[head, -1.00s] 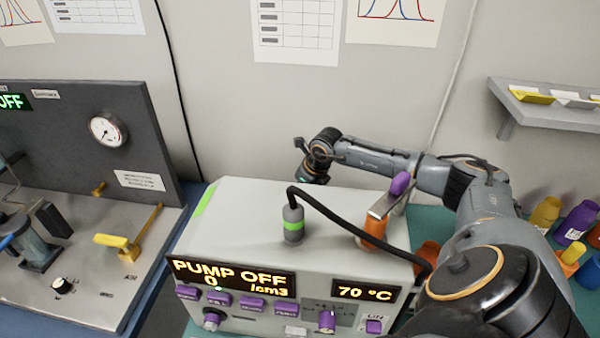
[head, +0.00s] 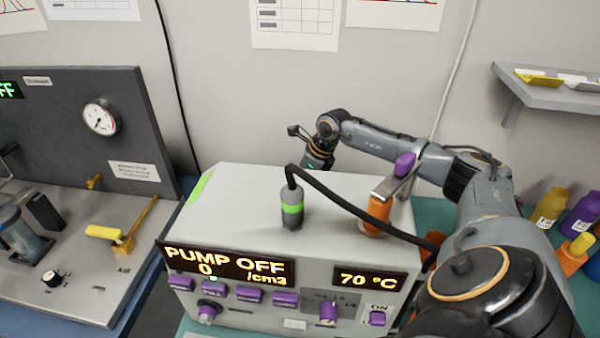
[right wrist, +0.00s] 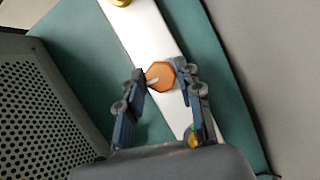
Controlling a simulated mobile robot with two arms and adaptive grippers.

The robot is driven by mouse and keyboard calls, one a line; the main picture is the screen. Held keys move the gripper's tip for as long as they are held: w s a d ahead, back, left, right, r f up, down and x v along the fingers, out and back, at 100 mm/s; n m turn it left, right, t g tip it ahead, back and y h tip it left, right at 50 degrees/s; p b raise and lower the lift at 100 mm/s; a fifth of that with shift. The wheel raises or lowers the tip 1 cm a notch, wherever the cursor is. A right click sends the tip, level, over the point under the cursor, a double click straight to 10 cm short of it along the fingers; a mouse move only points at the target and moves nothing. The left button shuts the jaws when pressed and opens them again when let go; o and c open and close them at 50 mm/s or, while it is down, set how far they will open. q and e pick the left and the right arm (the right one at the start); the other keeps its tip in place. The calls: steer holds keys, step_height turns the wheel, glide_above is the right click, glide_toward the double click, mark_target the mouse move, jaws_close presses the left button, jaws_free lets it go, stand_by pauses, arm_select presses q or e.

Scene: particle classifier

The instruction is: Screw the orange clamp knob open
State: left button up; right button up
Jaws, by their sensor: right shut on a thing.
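The orange clamp knob (right wrist: 160,75) shows in the right wrist view as a faceted knob with a pale mark on its left side. It sits over a white metal bar (right wrist: 150,35). My right gripper (right wrist: 163,76) is shut on the knob, one finger on each side. In the head view my right gripper (head: 317,163) reaches down behind the grey-white instrument (head: 250,225). Its fingertips and the knob are hidden there by the instrument. My left gripper is not in view.
A black hose (head: 345,205) arches over the instrument between a grey-green fitting (head: 292,207) and its right side. A perforated panel (right wrist: 45,105) lies close to the left of my right gripper.

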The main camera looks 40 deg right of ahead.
steer(key=o, duration=1.1)
steer(key=shift+o, duration=0.2)
steer(key=shift+r, duration=0.1)
steer(key=v, duration=1.1)
steer(key=shift+s+d+r, duration=0.15)
steer(key=shift+s+r, duration=0.05)
steer(key=shift+r, duration=0.15)
steer(key=shift+r, duration=0.1)
